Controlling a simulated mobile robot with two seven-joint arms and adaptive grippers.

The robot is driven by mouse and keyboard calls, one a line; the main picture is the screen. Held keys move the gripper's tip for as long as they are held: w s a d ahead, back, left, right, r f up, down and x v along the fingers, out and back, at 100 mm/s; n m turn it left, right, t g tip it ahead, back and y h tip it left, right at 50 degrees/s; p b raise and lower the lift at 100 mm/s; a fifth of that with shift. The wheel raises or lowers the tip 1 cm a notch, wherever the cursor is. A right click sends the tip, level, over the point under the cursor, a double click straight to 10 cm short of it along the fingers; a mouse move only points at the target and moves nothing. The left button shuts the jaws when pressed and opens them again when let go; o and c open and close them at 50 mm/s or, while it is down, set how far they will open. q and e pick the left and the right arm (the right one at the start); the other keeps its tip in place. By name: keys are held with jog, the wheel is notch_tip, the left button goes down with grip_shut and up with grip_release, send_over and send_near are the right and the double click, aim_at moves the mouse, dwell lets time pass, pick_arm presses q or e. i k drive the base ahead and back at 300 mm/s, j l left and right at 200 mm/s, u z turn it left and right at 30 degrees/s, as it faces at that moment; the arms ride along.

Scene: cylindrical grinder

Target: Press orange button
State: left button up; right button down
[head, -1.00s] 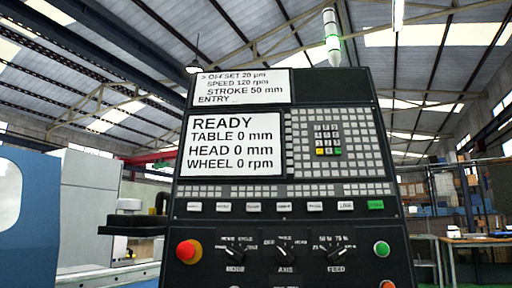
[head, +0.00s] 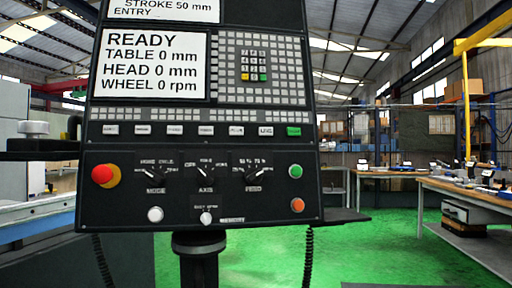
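The orange button (head: 297,205) is a small round button at the lower right corner of the black control panel (head: 225,215) in the head view. A green button (head: 295,171) sits just above it. A red mushroom button (head: 103,174) on a yellow base is at the panel's left. A white button (head: 155,214) and a small white-capped switch (head: 206,217) share the bottom row. Neither of my grippers shows in the head view. Nothing covers the orange button.
Three rotary knobs, such as the feed knob (head: 254,173), sit mid-panel. A thin dark shelf (head: 345,215) juts out at the panel's lower right. Coiled cables hang below. A workbench (head: 470,190) stands at right. Green floor (head: 375,240) lies open between.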

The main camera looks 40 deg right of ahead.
aim_at(297, 205)
jog(key=z, duration=3.35)
jog(key=k+j, duration=0.35)
jog(key=j, duration=0.15)
jog(key=k+j, duration=0.35)
jog(key=j, duration=0.1)
